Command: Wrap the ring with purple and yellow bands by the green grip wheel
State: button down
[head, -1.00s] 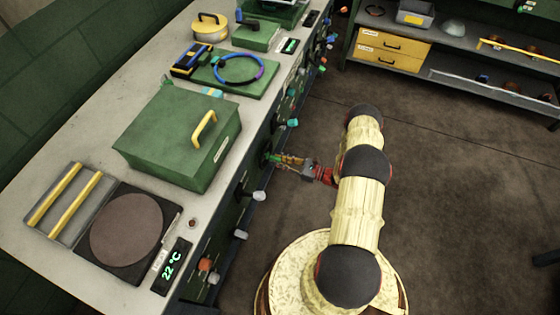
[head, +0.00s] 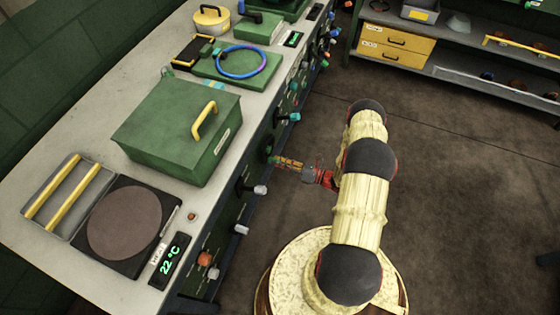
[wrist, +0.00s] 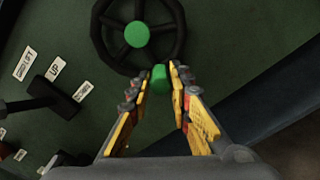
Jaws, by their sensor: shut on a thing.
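The ring (head: 241,78) lies on a green plate (head: 206,73) far along the bench. It looks mostly blue, with some purple; I cannot make out yellow bands. A black handwheel (wrist: 96,28) with a green hub (wrist: 137,35) is on the green bench front in the wrist view. Its green grip (wrist: 159,77) sticks out at the lower right of the rim. My gripper (wrist: 160,84) is shut on this grip, one finger on each side. In the head view my gripper (head: 283,163) reaches the bench front from the right, below the green box.
A green box (head: 165,125) with a yellow handle stands on the bench. A round brown plate (head: 125,220) and a 22 °C display are nearer. Several knobs and levers stick out along the front, including a black lever (wrist: 45,92) left of the wheel. Floor to the right is open.

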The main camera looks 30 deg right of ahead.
jog(key=shift+s+a+r+m, duration=0.3)
jog(key=shift+a+r+m, duration=0.1)
jog(key=shift+m, duration=0.85)
jog(key=shift+s+a+r+m, duration=0.25)
jog(key=shift+s+a+m, duration=0.15)
jog(key=shift+m, duration=0.8)
jog(key=shift+s+a+r+m, duration=0.25)
jog(key=shift+a+r+m, duration=0.15)
jog(key=shift+m, duration=0.85)
jog(key=shift+a, duration=0.1)
jog(key=c, duration=1.6)
grip_release()
jog(key=shift+s, duration=0.15)
jog(key=v, duration=1.2)
